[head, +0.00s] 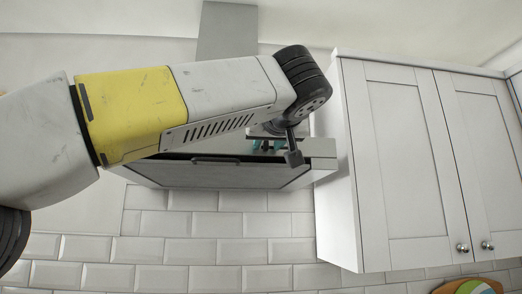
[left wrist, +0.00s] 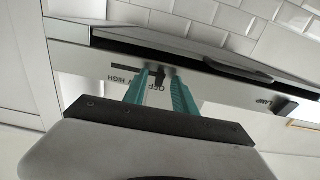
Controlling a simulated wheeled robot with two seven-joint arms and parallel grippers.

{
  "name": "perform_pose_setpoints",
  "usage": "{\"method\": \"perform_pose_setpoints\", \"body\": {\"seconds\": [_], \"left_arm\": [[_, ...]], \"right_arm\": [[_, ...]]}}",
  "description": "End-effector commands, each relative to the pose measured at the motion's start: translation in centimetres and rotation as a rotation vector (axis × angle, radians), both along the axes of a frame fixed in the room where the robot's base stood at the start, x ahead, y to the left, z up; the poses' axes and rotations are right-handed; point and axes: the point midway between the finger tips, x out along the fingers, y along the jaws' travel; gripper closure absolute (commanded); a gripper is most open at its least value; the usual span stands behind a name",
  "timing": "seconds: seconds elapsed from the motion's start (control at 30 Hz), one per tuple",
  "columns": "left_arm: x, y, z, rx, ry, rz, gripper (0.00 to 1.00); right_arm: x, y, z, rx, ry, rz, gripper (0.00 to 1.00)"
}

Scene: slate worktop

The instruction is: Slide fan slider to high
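The fan slider (left wrist: 159,76) is a small black knob on the pale front strip of the range hood (head: 225,173). In the left wrist view it sits at the right end of a dark slot, by the OFF label; the HIGH label is toward the slot's left end. My left gripper (left wrist: 160,72) has its teal fingers one on each side of the knob, apart, with the knob between the tips. I cannot tell any contact. In the head view the left gripper (head: 268,145) is at the hood front, partly behind my wrist; the slider is hidden there.
A second black slider (left wrist: 284,106), by a LAMP label, is farther right on the strip. A dark handle (left wrist: 238,69) runs along the hood. A white wall cabinet (head: 405,150) stands close on the right in the head view. White tiles (head: 215,225) cover the wall below.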

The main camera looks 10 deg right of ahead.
Motion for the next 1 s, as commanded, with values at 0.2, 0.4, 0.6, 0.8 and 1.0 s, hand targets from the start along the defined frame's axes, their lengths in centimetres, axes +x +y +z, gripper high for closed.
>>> {"method": "perform_pose_setpoints", "body": {"seconds": [0.2, 0.4, 0.6, 0.8, 1.0], "left_arm": [[0.07, -0.01, -0.02, 0.001, 0.0, 0.0, 0.67], [0.06, -0.02, -0.02, 0.001, 0.0, 0.0, 1.0], [0.05, -0.02, -0.03, 0.001, 0.0, 0.0, 1.0], [0.04, -0.03, -0.04, 0.001, 0.001, 0.0, 1.0], [0.04, -0.03, -0.04, 0.001, 0.001, 0.0, 1.0]], "right_arm": [[0.0, 0.0, 0.0, 0.0, 0.0, 0.0, 0.64], [0.0, 0.0, 0.0, 0.0, 0.0, 0.0, 0.64], [0.0, 0.0, 0.0, 0.0, 0.0, 0.0, 0.64], [0.0, 0.0, 0.0, 0.0, 0.0, 0.0, 0.64], [0.0, 0.0, 0.0, 0.0, 0.0, 0.0, 0.64]]}}
